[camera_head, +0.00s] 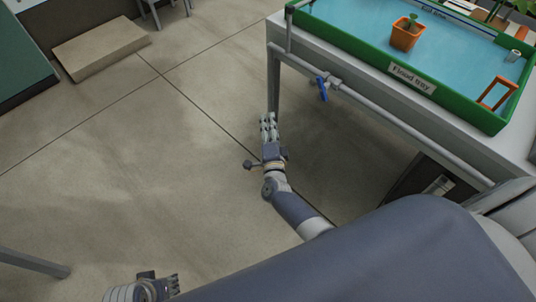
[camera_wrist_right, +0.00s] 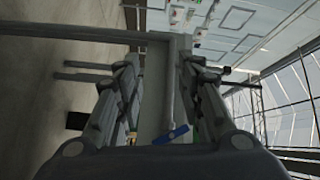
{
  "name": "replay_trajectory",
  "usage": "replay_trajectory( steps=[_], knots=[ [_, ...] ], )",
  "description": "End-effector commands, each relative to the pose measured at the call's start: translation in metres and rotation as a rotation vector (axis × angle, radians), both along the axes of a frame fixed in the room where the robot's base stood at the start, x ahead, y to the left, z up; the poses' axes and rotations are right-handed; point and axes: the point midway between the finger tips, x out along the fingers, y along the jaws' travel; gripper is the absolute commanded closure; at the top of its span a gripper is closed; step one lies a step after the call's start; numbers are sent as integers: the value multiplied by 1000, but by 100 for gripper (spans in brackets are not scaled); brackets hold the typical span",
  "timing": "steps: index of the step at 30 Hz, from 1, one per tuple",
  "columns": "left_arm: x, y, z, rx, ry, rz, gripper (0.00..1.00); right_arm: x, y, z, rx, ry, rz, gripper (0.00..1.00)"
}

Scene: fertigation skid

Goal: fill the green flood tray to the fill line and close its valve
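The green flood tray (camera_head: 345,42) sits on a bench at the upper right, with a "Flood tray" label on its near wall. Blue water covers its floor; I cannot read a fill line from here. The valve's blue handle (camera_head: 322,87) is on the grey pipe below the tray, pointing across the pipe. It also shows in the right wrist view (camera_wrist_right: 172,134), between the fingers in the picture. My right gripper (camera_head: 268,118) is empty, its fingers apart, left of and below the valve, not touching it. My left gripper (camera_head: 170,284) is partly cut off at the bottom edge.
In the tray stand an orange pot (camera_head: 405,35) with a seedling, an orange frame (camera_head: 498,93) and a small pale cup (camera_head: 513,56). The bench leg (camera_head: 273,85) is close to my right gripper. A flat beige block (camera_head: 100,48) lies at upper left. The floor between is clear.

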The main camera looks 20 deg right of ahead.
Motion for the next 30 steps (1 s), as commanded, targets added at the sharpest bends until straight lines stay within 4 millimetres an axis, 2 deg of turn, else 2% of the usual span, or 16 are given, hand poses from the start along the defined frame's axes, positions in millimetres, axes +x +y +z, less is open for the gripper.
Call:
replay_trajectory(
  steps=[1,3,9,15,21,30],
  knots=[
    [0,0,14,0,0,0,60,-6,4,-1,-37,42,26,65],
    [0,0,22,0,0,0,60,-14,10,-11,-86,97,65,65],
    [0,0,44,0,0,0,60,-40,25,-38,-217,243,172,65],
    [0,0,58,0,0,0,60,-63,35,-60,-311,348,254,65],
    [0,0,64,0,0,0,60,-78,40,-73,-360,405,300,65],
    [0,0,65,0,0,0,60,-80,41,-77,-370,415,309,65]
  ],
)
